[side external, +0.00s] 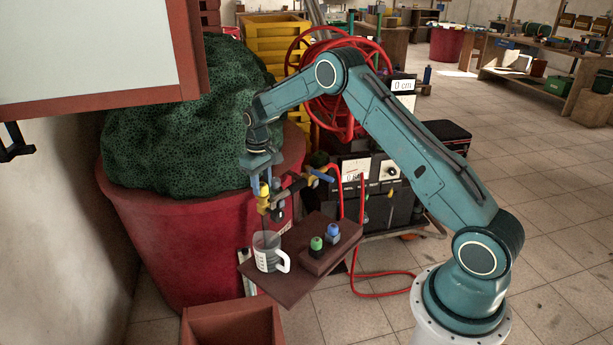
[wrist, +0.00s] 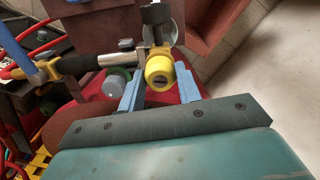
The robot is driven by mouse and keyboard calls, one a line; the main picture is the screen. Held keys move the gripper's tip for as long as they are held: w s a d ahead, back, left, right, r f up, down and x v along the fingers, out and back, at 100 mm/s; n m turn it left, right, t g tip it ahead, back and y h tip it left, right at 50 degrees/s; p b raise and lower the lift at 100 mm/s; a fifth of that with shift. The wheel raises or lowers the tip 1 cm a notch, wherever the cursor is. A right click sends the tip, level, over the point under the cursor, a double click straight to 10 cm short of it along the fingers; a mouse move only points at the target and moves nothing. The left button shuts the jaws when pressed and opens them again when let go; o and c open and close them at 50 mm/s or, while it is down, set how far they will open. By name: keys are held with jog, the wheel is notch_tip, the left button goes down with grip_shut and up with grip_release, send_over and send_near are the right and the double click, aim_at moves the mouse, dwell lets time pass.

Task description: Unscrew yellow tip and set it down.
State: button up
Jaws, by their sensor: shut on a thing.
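The yellow tip (side external: 264,189) is upright under my gripper (side external: 263,176), above the clear mug (side external: 267,257). In the wrist view the yellow tip (wrist: 158,73) fills the space between the blue fingers of my gripper (wrist: 160,86), which is shut on it. The tip sits against a yellow fitting at the end of a chrome and black wand (wrist: 92,61). I cannot tell whether its thread is still engaged. Below it, a thin dark tube reaches down toward the mug.
A brown block (side external: 322,257) holds a green tip (side external: 316,243) and a blue tip (side external: 333,232) beside the mug, on a brown board (side external: 262,283). A large red tub (side external: 190,240) with green netting stands close behind. A red hose hangs to the right.

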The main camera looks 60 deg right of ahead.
jog(key=shift+d, duration=0.1)
jog(key=shift+n, duration=0.8)
jog(key=shift+n, duration=0.9)
jog(key=o, duration=0.5)
jog(key=shift+o, duration=0.2)
